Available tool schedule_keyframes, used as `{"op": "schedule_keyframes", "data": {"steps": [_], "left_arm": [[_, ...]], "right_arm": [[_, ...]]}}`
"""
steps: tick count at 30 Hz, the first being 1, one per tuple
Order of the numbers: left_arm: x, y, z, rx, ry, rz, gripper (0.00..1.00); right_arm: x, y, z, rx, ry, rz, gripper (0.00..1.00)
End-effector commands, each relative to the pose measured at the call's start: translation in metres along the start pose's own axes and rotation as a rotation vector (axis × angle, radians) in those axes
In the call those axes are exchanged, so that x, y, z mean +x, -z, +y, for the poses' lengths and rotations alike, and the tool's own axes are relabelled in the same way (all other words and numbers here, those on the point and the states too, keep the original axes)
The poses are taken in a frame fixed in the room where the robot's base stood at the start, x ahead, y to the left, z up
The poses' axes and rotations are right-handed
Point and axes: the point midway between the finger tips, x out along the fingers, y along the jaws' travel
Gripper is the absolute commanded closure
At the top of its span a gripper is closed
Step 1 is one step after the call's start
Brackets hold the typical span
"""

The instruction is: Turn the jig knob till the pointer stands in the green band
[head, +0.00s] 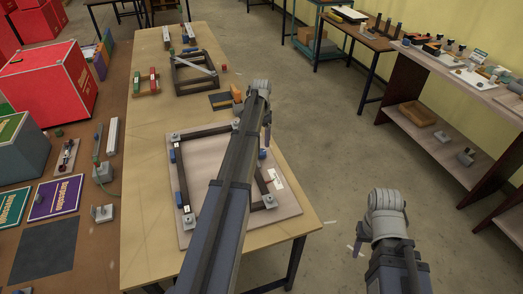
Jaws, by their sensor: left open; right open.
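A jig of dark bars (205,131) lies as a square frame on a pale board (205,165) on the wooden bench. Grey corner blocks and small blue parts (179,199) sit along it. A white label (277,176) lies at its right side. I cannot make out the knob, pointer or green band; my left arm covers the middle of the jig. My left gripper (266,138) is open, mostly hidden, and hangs by the jig's far right corner; I cannot tell if it touches anything. My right gripper (360,240) is open over the floor, right of the bench, apart from everything.
An orange part (237,93) on a dark plate stands just beyond the jig. A second dark frame (194,75) sits further back. Red boxes (47,82) and signs crowd the left table. Shelves (450,150) stand right, with open floor between.

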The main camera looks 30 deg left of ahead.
Motion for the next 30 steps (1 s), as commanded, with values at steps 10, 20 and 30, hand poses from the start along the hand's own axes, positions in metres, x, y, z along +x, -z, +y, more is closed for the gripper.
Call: {"op": "schedule_keyframes", "data": {"steps": [10, 20, 30], "left_arm": [[0.018, 0.0, 0.002, 0.0, 0.0, 0.0, 0.19], [0.06, 0.001, 0.002, 0.0, 0.0, 0.0, 0.19], [0.079, 0.001, 0.002, 0.0, 0.0, 0.0, 0.19]], "right_arm": [[0.018, 0.001, -0.002, 0.0, 0.0, 0.0, 0.5], [0.06, 0.004, -0.006, 0.0, 0.0, 0.0, 0.5], [0.079, 0.005, -0.007, 0.0, 0.0, 0.0, 0.5]]}}
